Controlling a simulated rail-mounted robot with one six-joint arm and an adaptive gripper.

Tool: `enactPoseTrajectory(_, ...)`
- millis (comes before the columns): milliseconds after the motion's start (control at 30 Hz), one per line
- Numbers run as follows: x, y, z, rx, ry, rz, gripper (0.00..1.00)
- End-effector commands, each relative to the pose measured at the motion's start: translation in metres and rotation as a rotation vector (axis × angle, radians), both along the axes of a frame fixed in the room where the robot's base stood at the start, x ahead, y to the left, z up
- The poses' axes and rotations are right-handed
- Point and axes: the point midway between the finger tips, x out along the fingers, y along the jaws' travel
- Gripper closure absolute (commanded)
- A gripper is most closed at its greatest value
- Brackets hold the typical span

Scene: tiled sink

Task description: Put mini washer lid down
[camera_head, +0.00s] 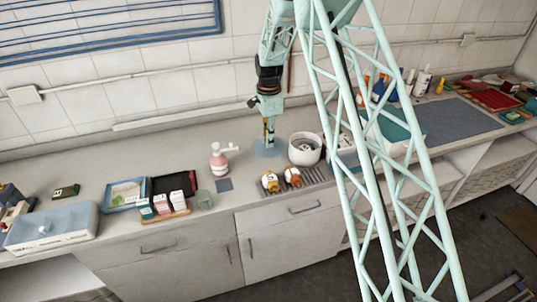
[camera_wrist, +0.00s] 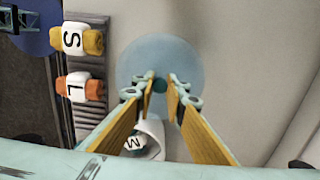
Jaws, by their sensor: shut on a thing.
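The mini washer lid is a translucent blue disc (camera_head: 259,150) with a darker centre knob. It also fills the middle of the wrist view (camera_wrist: 158,52). My gripper (camera_head: 268,143) points down over it, shut on the lid's knob between its fingertips, which show in the wrist view (camera_wrist: 161,90). The lid looks level and low over the counter; I cannot tell whether it touches. The white round mini washer tub (camera_head: 305,155) stands just right of the lid, open at the top. In the wrist view the tub is partly hidden behind my fingers, with a piece marked M (camera_wrist: 134,143) inside.
A yellow roll marked S (camera_wrist: 92,42) and an orange roll marked L (camera_wrist: 92,88) lie on a dark ribbed rack (camera_head: 316,174) in front. A pink-and-white bottle (camera_head: 218,162) stands to the left. Boxes and trays crowd the far left; the counter behind the lid is clear.

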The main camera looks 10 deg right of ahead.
Motion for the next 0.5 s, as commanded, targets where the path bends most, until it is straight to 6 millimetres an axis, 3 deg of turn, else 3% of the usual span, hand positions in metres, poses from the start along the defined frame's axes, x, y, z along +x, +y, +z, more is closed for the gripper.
enactPoseTrajectory(200, 0.000, 0.000, -0.025, 0.000, 0.001, 0.000, 0.98)
enactPoseTrajectory(500, 0.001, 0.000, -0.032, 0.000, -0.001, 0.000, 0.98)
